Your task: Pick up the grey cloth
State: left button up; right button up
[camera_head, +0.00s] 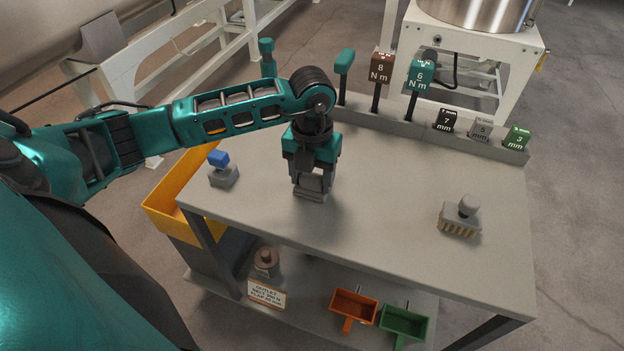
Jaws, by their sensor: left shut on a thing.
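My left gripper (312,193) reaches in from the left and points down at the middle of the grey table. It is shut on the grey cloth (313,183), a small grey piece showing between its fingers just at the tabletop. The fingers hide part of the cloth. I cannot tell whether the cloth still touches the table. My right gripper is not in view.
A grey block with a blue top (221,168) stands left of my gripper, a knobbed brush (461,217) to the right. A rack of marked tools (430,128) lines the back edge. A yellow bin (170,198) hangs at left. Scoops (354,306) lie below.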

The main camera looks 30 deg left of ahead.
aim_at(312, 175)
pick_arm(q)
notch_tip(312, 175, up, 20)
jog(key=p, duration=0.1)
jog(key=shift+p, duration=0.35)
jog(key=o, duration=0.5)
jog(key=shift+f, duration=0.1)
jog(key=c, duration=0.4)
